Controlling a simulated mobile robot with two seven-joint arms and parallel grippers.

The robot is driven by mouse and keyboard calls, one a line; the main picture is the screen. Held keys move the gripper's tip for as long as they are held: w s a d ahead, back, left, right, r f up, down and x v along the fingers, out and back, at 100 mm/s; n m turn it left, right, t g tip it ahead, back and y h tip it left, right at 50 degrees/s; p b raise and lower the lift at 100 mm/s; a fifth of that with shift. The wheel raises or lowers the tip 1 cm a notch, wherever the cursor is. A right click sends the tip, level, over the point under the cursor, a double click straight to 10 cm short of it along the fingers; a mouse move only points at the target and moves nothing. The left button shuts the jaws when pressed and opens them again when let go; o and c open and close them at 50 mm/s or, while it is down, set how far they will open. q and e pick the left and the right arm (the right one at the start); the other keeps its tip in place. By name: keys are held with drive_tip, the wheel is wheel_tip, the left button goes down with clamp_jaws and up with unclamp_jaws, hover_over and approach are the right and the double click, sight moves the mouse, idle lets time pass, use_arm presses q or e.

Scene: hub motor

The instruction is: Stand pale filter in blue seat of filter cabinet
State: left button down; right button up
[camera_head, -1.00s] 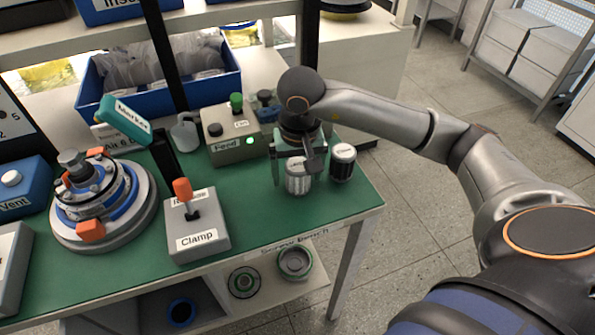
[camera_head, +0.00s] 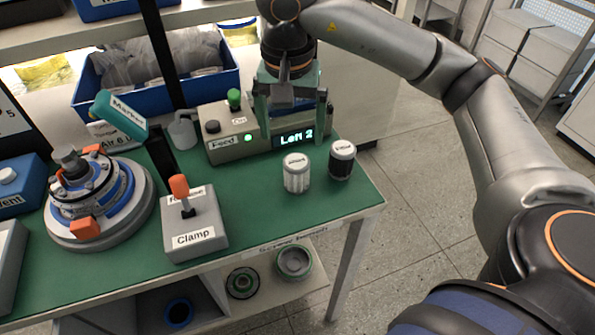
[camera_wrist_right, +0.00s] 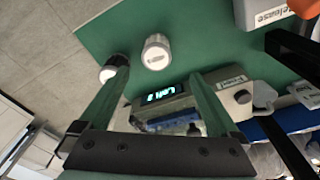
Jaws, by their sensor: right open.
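The pale filter (camera_head: 296,174), a ribbed grey-white cylinder with a pale cap, stands upright on the green bench top near its right end. It also shows in the right wrist view (camera_wrist_right: 156,52). My right gripper (camera_head: 293,122) is open and empty behind and above it, in front of the lit display, apart from the filter. Its two fingers show spread in the right wrist view (camera_wrist_right: 158,88). A blue ring (camera_head: 180,312), possibly the blue seat, lies in a dark compartment under the bench. My left gripper is not in view.
A dark filter (camera_head: 342,161) stands right of the pale one. The feed box (camera_head: 227,141) with a green button is behind, the clamp box (camera_head: 195,233) to the left. Two round seats (camera_head: 295,262) sit on the lower shelf. The bench front right is clear.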

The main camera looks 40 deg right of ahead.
sight(294, 160)
drive_tip(key=m, duration=0.1)
drive_tip(key=m+b, duration=0.1)
drive_tip(key=m, duration=0.1)
drive_tip(key=m+b, duration=0.1)
drive_tip(key=m, duration=0.1)
drive_tip(key=shift+w+h, duration=0.3)
drive_tip(key=f, duration=0.6)
drive_tip(key=shift+w+d+f+b, duration=0.1)
drive_tip(key=shift+d+f+b, duration=0.1)
drive_tip(key=shift+d+b, duration=0.2)
drive_tip(key=shift+f, duration=0.5)
drive_tip(key=f, duration=0.4)
drive_tip(key=shift+s+d+f, duration=0.2)
drive_tip(key=shift+d+f, duration=0.15)
drive_tip(key=shift+f, duration=0.05)
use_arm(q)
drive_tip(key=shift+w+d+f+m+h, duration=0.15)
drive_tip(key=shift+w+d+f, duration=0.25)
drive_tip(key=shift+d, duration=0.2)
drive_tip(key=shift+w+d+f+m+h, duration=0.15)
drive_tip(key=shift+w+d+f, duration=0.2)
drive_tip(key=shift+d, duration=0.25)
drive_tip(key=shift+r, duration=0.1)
use_arm(e)
drive_tip(key=shift+c, duration=0.4)
drive_tip(key=c, duration=0.3)
clamp_jaws()
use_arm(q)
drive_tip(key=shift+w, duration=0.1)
